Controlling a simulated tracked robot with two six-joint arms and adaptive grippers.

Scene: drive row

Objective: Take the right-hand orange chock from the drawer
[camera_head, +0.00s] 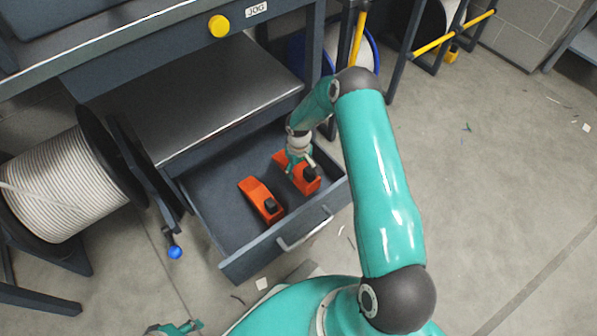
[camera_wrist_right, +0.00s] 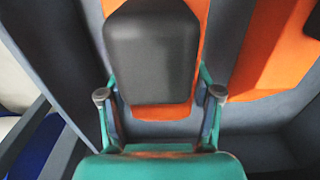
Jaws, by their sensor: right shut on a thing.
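The open drawer (camera_head: 232,238) holds two orange chocks, each with a black block on one end. The right-hand chock (camera_head: 309,184) lies in the drawer under my right gripper (camera_head: 300,166). In the right wrist view this chock (camera_wrist_right: 158,112) sits between the two fingers of my right gripper (camera_wrist_right: 160,95), which is shut on it, with its black block toward the camera. The left-hand chock (camera_head: 257,194) lies beside it, apart from the gripper; it also shows in the right wrist view (camera_wrist_right: 272,55). Part of my left gripper (camera_head: 175,328) shows at the bottom edge; its opening is unclear.
The drawer's front wall carries a handle (camera_head: 305,233). A steel shelf (camera_head: 200,95) hangs over the drawer's back. A cable reel (camera_head: 62,185) stands at the left, and a blue-rimmed reel (camera_head: 362,52) behind the drawer. The floor at the right is mostly clear.

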